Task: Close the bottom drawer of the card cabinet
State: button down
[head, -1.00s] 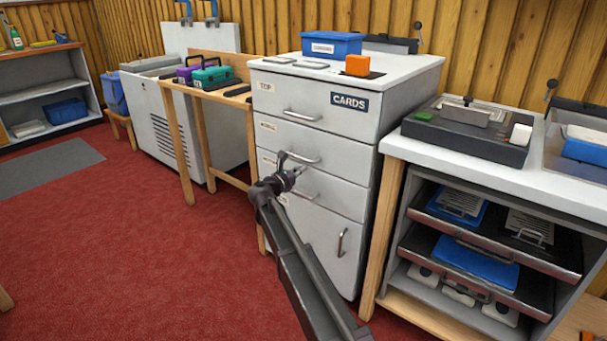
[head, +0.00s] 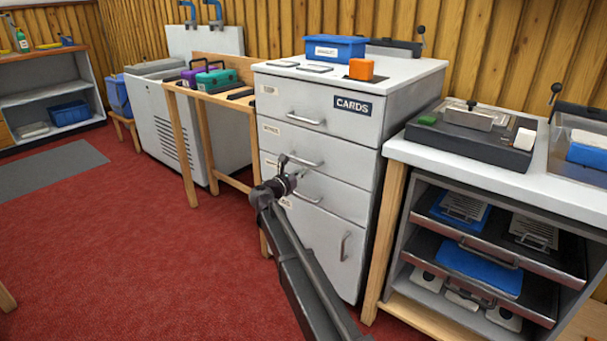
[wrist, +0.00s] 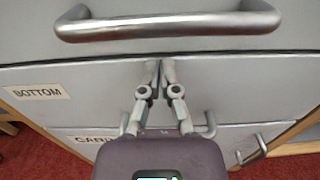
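The white card cabinet (head: 345,130) stands mid-picture in the head view, marked CARDS. Its bottom drawer (head: 335,199) is the third front down, above a door with an upright handle; it looks flush or nearly so with the fronts around it. In the wrist view the bottom drawer (wrist: 90,85) carries a BOTTOM label, and its bar handle is mostly hidden behind my gripper. My gripper (wrist: 160,66) is shut and empty, its fingertips together before the upper middle of that drawer front. I cannot tell whether they touch it. In the head view my gripper (head: 283,160) covers part of the drawer's left side.
The middle drawer's bar handle (wrist: 168,24) crosses just above my fingertips. A wooden side table (head: 208,88) stands left of the cabinet. A bench with an open shelf unit (head: 399,285) stands close on the right.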

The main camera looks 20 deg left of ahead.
jog(key=v, duration=1.3)
jog(key=shift+s, duration=0.3)
